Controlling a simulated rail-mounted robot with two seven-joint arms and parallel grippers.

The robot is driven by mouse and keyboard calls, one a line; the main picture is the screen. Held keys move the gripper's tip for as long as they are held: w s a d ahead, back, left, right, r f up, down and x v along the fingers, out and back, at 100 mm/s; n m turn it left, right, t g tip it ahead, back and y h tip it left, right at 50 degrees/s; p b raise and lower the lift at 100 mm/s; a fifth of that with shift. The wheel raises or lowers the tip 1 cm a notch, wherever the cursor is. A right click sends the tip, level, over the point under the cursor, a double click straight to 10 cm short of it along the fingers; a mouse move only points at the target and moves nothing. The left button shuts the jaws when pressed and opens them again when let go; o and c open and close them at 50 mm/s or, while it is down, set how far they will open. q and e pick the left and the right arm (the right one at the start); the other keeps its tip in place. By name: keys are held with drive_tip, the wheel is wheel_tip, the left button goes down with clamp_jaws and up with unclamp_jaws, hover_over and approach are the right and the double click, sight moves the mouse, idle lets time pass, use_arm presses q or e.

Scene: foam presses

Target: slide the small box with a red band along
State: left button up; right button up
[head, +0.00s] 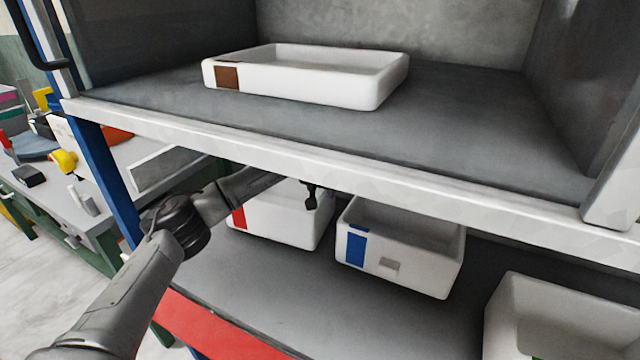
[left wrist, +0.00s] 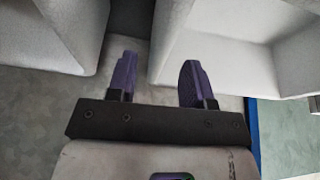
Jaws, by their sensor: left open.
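The small white box with a red band (head: 278,222) stands on the lower shelf under the upper board, at the left end of a row. Its red band (head: 238,217) shows at its left front corner. My left gripper (head: 311,196) is at the box's right side, near the gap to the neighbouring box; my arm and the upper board hide part of it. In the left wrist view the left gripper (left wrist: 158,80) is open, its purple fingers apart, close to pale box walls (left wrist: 165,35). No band shows there, and I cannot tell whether a finger touches a wall. My right gripper is not in view.
A box with a blue band (head: 400,245) stands right of the red-banded one, and another white box (head: 560,320) is further right. A shallow tray with a brown patch (head: 390,80) sits on the upper shelf (head: 480,130). The lower shelf (head: 290,290) is clear in front.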

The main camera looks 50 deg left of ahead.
sight(324, 193)
use_arm(q)
drive_tip(key=shift+b+x, duration=0.8)
drive_tip(key=shift+x, duration=1.7)
drive_tip(key=shift+c, duration=0.4)
clamp_jaws()
